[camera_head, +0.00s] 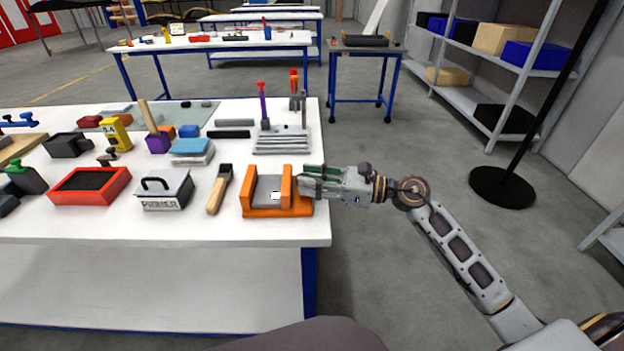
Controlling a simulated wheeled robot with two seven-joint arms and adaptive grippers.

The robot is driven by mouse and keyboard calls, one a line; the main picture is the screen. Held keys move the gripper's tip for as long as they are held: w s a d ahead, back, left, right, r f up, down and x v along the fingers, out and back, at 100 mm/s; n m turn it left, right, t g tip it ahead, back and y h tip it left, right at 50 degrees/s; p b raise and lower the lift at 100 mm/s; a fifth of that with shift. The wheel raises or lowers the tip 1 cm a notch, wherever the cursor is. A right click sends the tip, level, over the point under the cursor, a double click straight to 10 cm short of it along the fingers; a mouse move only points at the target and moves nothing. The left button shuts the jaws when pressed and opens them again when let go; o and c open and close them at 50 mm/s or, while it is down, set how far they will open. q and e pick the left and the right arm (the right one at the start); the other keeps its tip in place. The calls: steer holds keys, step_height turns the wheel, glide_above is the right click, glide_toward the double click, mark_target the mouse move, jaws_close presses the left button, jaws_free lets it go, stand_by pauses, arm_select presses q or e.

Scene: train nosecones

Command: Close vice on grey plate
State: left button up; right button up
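An orange vice (283,211) stands near the front right corner of the white table. A grey plate (268,187) lies between its two upright jaws. My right gripper (304,178) reaches in from the right, with its fingers at the right side of the vice by the right jaw. Whether it touches the vice, and how far apart its fingers are, I cannot tell. My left gripper is not in view.
The white table (110,231) holds a wooden-handled brush (219,189), a grey lidded box (165,190) and a red tray (90,186) left of the vice. Grey stacked bars (282,142) lie behind it. A black stand (503,187) is on the floor at right.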

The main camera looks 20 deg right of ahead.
steer(key=shift+o, duration=1.2)
steer(key=v, duration=1.2)
steer(key=shift+s, duration=0.1)
